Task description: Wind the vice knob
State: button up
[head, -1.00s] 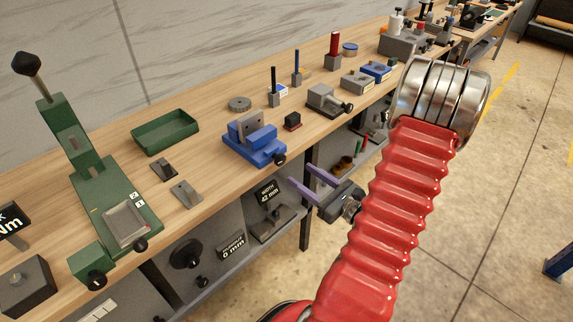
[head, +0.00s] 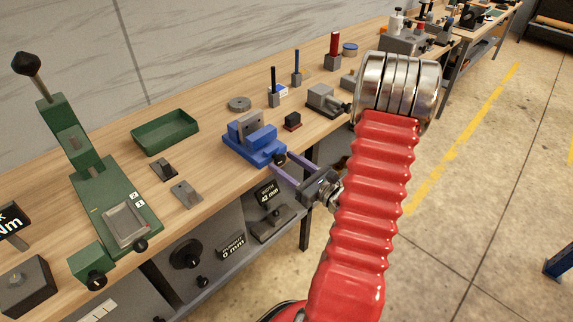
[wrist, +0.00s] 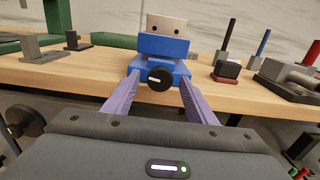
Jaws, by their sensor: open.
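The blue vice (head: 254,141) sits at the front edge of the wooden bench, with a grey block (head: 250,123) in its jaws. Its black knob (head: 279,160) faces out over the edge. In the wrist view the knob (wrist: 159,79) shows a white mark, with the blue vice (wrist: 163,47) behind it. My gripper (head: 281,172) is open in front of the bench edge, its purple fingers pointing at the vice. In the wrist view my gripper (wrist: 153,90) has one finger on each side of the knob, apart from it; how far the tips reach along it is hard to tell.
A small black-and-red block (head: 292,121) and a grey vice-like fixture (head: 325,100) stand right of the blue vice. A green tray (head: 165,132) and a green lever press (head: 112,205) are to the left.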

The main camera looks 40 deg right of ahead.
jog(key=c, duration=1)
jog(key=shift+c, duration=0.2)
jog(key=shift+m, duration=0.3)
jog(key=shift+m, duration=1.3)
jog(key=o, duration=1)
jog(key=shift+o, duration=0.2)
jog(key=shift+s, duration=0.15)
